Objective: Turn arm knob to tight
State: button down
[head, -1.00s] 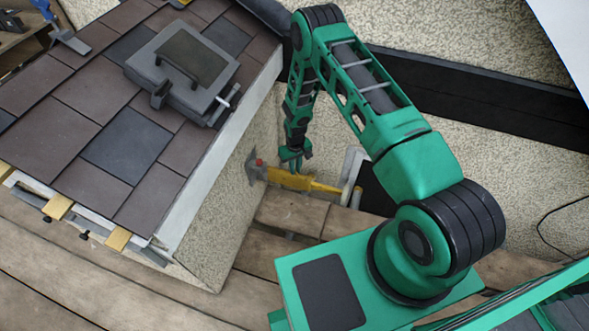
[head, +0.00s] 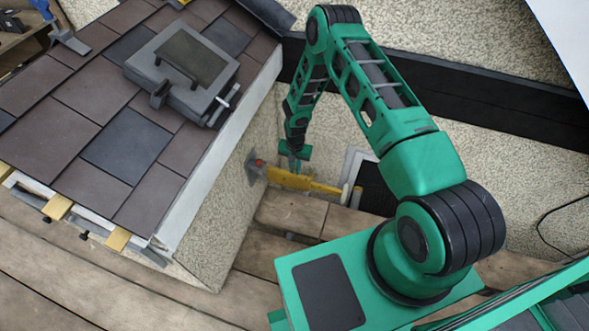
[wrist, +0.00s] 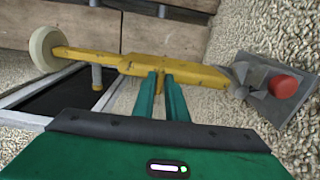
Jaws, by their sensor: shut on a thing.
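A yellow arm (head: 318,187) sticks out from a grey wall bracket (wrist: 258,72) low by the wall; it also spans the wrist view (wrist: 195,74). A red cap (wrist: 284,87) sits on the bracket and shows small in the head view (head: 258,162). A cream disc (wrist: 46,48) is at the arm's other end. My gripper (wrist: 161,78) is shut at the middle of the yellow arm, on a small yellow part that seems to be the arm knob (wrist: 160,84). The fingers mostly hide it, and no tight mark is readable. In the head view my gripper (head: 292,168) is small.
A dark panel in a pale frame (head: 378,190) lies right of the yellow arm. The tiled roof (head: 120,140) with a grey hatch (head: 185,65) is at left. Wooden planks (head: 240,265) run below. The rough wall (head: 465,160) is close behind.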

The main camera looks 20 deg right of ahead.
jog(key=shift+a, duration=0.15)
dwell(0.4)
jog(key=c, duration=1.9)
grip_release()
notch_tip(320, 180, up, 11)
jog(key=shift+f, duration=0.2)
